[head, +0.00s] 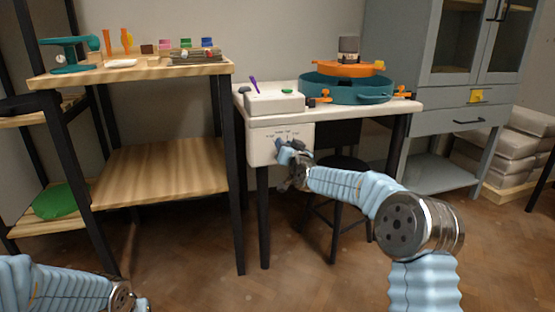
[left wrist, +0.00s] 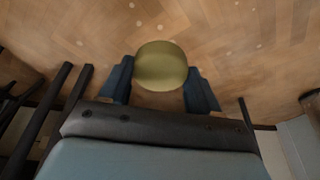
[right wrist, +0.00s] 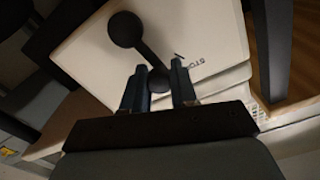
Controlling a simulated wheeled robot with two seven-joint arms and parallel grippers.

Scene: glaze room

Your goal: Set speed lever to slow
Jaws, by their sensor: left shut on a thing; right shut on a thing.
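The speed lever (right wrist: 143,52) is a black bar with a round dark end at each side, set on a white control box (right wrist: 195,35) with printed lettering, part of which reads STOP. In the head view the control box (head: 262,157) hangs under the white wheel table. My right gripper (head: 287,150) is at its front. In the right wrist view my right gripper (right wrist: 159,84) is shut on the near end of the lever. My left gripper (left wrist: 160,80) is shut on an olive-yellow rounded object (left wrist: 161,64) above the floor. In the head view the left gripper is mostly cut off.
A teal basin (head: 345,90) with an orange wheel head (head: 345,69) stands on the white table (head: 420,104). A wooden shelf table (head: 150,71) with small tools is left of it. A black stool (head: 342,165) stands under the white table, close to my right arm.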

